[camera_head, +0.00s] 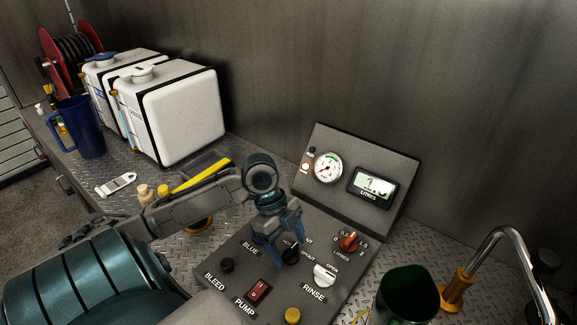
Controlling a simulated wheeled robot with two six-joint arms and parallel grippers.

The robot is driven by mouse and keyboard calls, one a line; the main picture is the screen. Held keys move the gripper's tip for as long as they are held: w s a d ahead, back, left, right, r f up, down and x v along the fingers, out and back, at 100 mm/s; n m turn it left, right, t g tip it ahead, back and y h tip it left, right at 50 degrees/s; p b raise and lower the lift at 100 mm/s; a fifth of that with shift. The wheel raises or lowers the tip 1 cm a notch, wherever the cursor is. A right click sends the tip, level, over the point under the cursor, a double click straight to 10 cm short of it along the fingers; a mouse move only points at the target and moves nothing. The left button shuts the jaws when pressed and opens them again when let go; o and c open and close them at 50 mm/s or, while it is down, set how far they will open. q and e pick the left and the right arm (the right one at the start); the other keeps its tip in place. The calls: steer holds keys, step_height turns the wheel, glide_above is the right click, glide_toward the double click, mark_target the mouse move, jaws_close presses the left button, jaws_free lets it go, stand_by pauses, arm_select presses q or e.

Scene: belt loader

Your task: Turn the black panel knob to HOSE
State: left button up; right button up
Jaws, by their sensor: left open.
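The black panel knob (291,256) is on the sloping control panel (225,283), below and right of my left gripper. Part of the knob and the labels around it are hidden by the gripper, so I cannot tell exactly where its pointer stands. My right gripper is not in view.
Close by are a red-orange LITRES knob (348,242), a white RINSE knob (325,274), a red PUMP switch (258,291) and a black BLEED button (227,265). A gauge (328,167) and display (372,187) stand behind. A dark green container (405,298) is at front right.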

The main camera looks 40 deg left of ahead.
arm_select(q)
steer(key=c, duration=1)
steer(key=shift+r+n+t+p, duration=0.1)
steer(key=shift+n+t+p, duration=0.2)
steer(key=shift+n+p, duration=0.45)
steer(key=shift+s+n+t+p, duration=0.15)
steer(key=shift+n+t+p, duration=0.25)
steer(key=shift+n+p, duration=0.75)
steer(key=n+t+y+p, duration=0.1)
steer(key=n+p, duration=0.1)
steer(key=n, duration=0.1)
steer(key=shift+d+n+p, duration=0.1)
steer(key=shift+n+p, duration=0.2)
steer(key=shift+p, duration=0.05)
steer(key=shift+n+t+y+p, duration=0.4)
steer(key=shift+n+p, duration=0.1)
steer(key=shift+n, duration=0.3)
steer(key=shift+o, duration=0.2)
